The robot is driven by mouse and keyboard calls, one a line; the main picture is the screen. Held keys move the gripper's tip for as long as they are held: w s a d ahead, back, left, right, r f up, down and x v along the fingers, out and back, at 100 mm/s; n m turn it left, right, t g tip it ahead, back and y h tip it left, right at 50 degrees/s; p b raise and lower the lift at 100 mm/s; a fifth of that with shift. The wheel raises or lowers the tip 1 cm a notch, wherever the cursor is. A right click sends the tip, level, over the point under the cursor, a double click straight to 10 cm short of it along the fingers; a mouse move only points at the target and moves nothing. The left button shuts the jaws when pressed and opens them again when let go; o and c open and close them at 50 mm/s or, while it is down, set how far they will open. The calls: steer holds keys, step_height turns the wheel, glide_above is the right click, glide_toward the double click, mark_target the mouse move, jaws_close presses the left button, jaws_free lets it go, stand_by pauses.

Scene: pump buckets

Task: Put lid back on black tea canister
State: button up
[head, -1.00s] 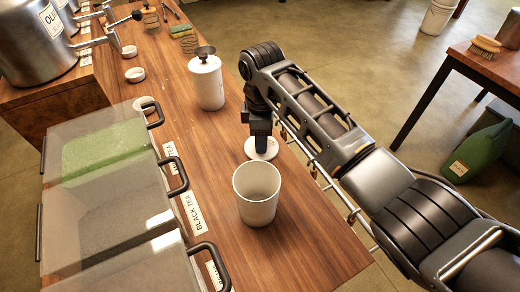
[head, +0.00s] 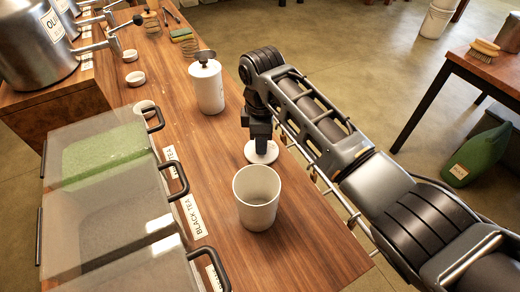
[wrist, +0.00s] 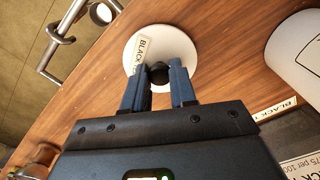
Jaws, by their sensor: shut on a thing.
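The open white canister (head: 257,200) stands upright on the wooden counter, its mouth uncovered. A round white lid with a dark knob (head: 261,153) is just behind it, apart from it; the lid also shows in the wrist view (wrist: 143,41). My gripper (wrist: 168,75) is shut on the lid's knob from above. In the wrist view a "BLACK T" label overlaps the lid. I cannot tell whether the lid touches the counter. A BLACK TEA label (head: 194,216) lies on the counter left of the canister.
A white canister with a dark top (head: 206,86) stands behind the lid. Clear-lidded bins (head: 110,215) with black handles line the left. Small white cups (head: 135,78) and metal pump vessels (head: 28,40) are at the back left. The counter's right side is mostly clear.

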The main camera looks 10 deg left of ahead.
steer(key=shift+r+p, duration=1.9)
steer(key=shift+r, duration=0.25)
